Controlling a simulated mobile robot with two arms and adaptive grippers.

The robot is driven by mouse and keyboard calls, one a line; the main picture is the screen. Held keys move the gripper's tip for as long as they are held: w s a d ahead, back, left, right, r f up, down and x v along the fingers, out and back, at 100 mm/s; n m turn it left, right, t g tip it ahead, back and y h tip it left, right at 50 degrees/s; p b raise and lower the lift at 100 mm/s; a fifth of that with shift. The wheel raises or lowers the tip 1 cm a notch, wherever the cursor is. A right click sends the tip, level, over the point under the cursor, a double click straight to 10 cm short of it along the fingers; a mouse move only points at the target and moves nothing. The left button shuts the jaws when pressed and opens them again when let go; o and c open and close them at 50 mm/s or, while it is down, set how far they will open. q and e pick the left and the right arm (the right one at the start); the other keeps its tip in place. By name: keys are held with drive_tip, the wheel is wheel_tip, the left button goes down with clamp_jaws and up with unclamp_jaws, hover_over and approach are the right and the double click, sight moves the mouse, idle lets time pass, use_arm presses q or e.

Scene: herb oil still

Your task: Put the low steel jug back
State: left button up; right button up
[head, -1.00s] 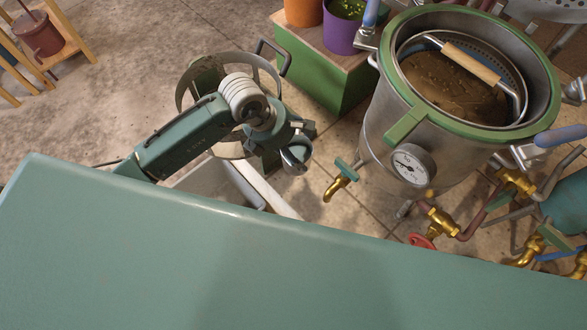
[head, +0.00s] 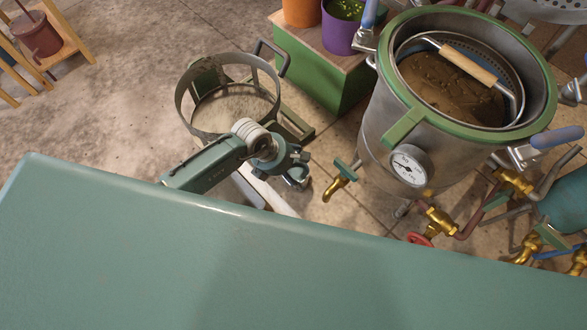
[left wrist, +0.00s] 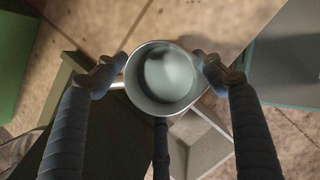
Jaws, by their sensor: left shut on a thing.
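The low steel jug (left wrist: 135,88) shows from above in the left wrist view, with its round mouth up and its inside pale grey. The two dark fingers of my left gripper (left wrist: 162,73) close on it from either side. In the head view my left gripper (head: 292,170) hangs above the floor just beyond the teal surface, and a bit of the jug (head: 298,180) shows under it, partly hidden. My right gripper is not in view.
A round metal ring stand (head: 186,108) is just beyond my left arm. A green box (head: 318,76) with pots stands behind. The large steel still (head: 385,140), with a gauge and brass taps, is on the right. A teal surface (head: 250,270) fills the front.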

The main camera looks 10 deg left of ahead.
use_arm(q)
drive_tip(key=o, duration=1.5)
drive_tip(key=v, duration=1.2)
